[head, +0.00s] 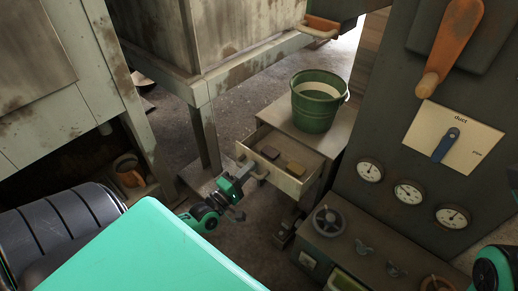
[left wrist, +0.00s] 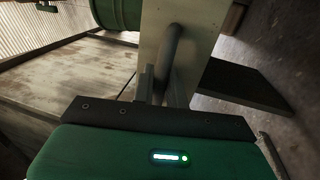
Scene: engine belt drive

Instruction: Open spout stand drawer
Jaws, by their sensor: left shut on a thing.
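The spout stand (head: 338,135) is a small grey cabinet with a green bucket (head: 316,100) on top. Its drawer (head: 290,184) is pulled out toward my left side, and a dark block (head: 270,152) and a brownish block (head: 295,168) show inside. My left gripper (head: 250,172) is at the drawer front, shut on the drawer handle (head: 262,178). In the left wrist view, the grey bar handle (left wrist: 172,45) stands on the pale drawer front (left wrist: 200,25), with the gripper's fingers (left wrist: 154,84) at its lower end. My right gripper is out of view.
A dark panel with a duct plate (head: 454,143) and several gauges (head: 408,192) stands at right. A low box with a round handwheel (head: 328,220) is in front of it. A bench leg (head: 207,138) stands left of the drawer. Bare floor (head: 245,115) lies behind.

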